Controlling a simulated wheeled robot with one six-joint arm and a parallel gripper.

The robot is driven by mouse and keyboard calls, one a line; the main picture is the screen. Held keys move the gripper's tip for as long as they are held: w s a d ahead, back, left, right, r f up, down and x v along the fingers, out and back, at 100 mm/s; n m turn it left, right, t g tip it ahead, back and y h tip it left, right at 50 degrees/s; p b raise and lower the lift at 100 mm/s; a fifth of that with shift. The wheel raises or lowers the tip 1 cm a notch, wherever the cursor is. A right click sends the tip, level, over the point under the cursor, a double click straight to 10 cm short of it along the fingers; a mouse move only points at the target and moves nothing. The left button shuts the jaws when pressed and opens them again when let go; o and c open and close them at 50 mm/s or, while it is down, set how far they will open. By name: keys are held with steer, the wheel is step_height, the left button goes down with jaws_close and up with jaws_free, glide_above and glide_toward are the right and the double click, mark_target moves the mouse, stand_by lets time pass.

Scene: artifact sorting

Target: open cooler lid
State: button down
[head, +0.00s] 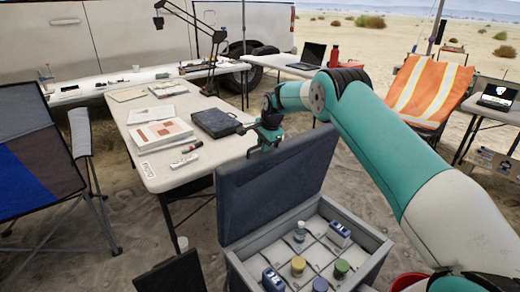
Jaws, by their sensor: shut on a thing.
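The cooler (372,241) stands at the lower middle of the head view. Its dark blue-grey lid (275,188) is raised and stands steeply up along the back left side, so the inside shows. Several small bottles and boxes sit in its divided compartments, including a yellow-capped bottle (298,265) and a green-capped one (341,268). My gripper (264,142) is at the top edge of the lid and is shut on it. The fingertips are small and partly hidden at the edge.
A white folding table (200,170) with papers, books and a dark case (215,122) stands close behind the lid. A folding chair (35,140) is at the left. An orange vest lies over a chair (430,90) at the right. Sand is open between them.

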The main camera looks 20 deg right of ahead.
steer(key=shift+w+d, duration=0.1)
steer(key=shift+w, duration=0.75)
steer(key=c, duration=1.3)
jaws_free()
steer(key=shift+o, duration=0.7)
steer(key=shift+a, duration=0.25)
steer(key=b+v, duration=0.1)
steer(key=v, duration=1.6)
steer(key=shift+r, duration=0.2)
steer(key=shift+a, duration=0.1)
